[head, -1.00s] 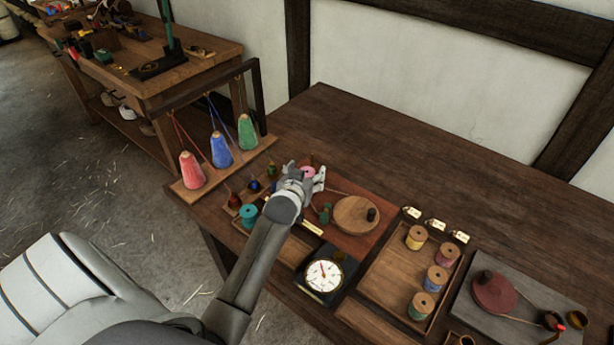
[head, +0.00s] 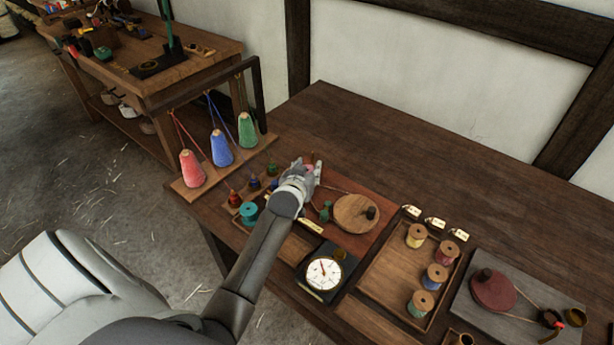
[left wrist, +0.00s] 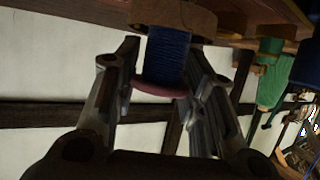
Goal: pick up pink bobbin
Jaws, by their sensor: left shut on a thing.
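The pink bobbin (left wrist: 160,90) shows in the left wrist view as a pink end disc with dark blue winding (left wrist: 168,55) beside it and a round wooden piece at its other end. My left gripper (left wrist: 161,78) has one finger on each side of it and is shut on it. In the head view my left gripper (head: 308,170) is over the reddish board (head: 352,238) and hides most of the bobbin. I cannot tell whether the bobbin is clear of the surface under it. My right gripper is not in view.
A wooden disc (head: 355,213) and a white dial (head: 324,272) are close to my left arm. Red, blue and green cones (head: 221,150) stand at left. A tray (head: 383,290) with several spools is at right. The table's back (head: 420,160) is clear.

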